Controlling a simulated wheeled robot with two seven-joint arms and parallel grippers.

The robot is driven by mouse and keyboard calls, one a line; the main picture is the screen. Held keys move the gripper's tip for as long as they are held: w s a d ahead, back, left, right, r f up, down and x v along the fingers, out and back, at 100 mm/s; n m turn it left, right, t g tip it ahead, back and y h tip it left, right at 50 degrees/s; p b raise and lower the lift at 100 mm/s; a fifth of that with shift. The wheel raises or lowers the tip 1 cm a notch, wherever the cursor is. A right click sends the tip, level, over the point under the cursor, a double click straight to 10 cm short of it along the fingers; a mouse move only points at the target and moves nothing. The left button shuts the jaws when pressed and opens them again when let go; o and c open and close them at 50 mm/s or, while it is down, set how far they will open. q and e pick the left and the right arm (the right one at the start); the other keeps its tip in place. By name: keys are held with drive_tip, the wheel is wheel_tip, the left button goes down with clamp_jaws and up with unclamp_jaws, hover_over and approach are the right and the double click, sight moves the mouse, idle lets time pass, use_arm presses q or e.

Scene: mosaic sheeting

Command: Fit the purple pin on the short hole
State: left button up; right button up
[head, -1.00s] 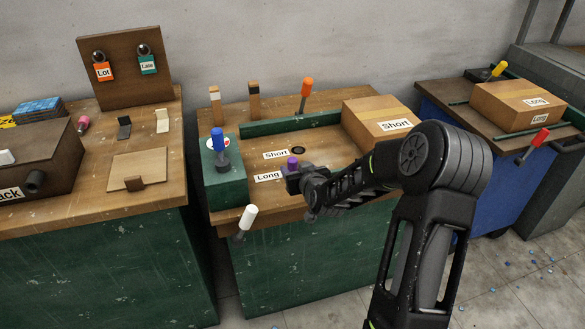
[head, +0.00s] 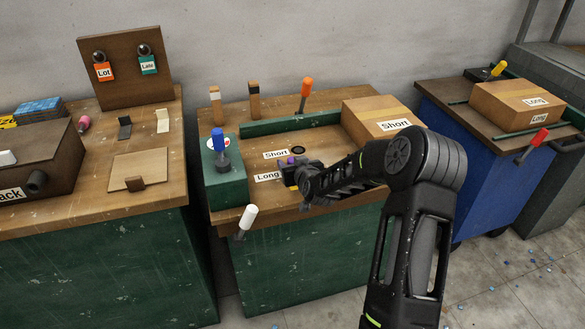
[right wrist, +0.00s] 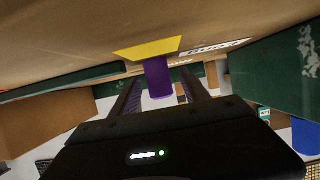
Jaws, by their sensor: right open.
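The purple pin (head: 291,160) stands by the "Long" label (head: 267,176) on the middle table, mostly hidden behind my right gripper (head: 287,172). In the right wrist view, the purple pin (right wrist: 157,78) stands between the two fingers, with a yellow piece at its base. My right gripper (right wrist: 160,90) is open around it, with no clear grip on it. The short hole (head: 298,150) is a dark round opening just behind the pin, beside the "Short" label (head: 276,154). The long hole is hidden. My left gripper is not in view.
A "Short" cardboard box (head: 378,122) stands at the right of this table. A green block with a blue-handled lever (head: 218,148) stands at the left. A green rail (head: 288,124) and orange-handled lever (head: 306,90) are behind. A white-handled lever (head: 247,218) is at the front edge.

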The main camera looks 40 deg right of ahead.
drive_tip(key=shift+c, duration=0.3)
clamp_jaws()
idle(0.3)
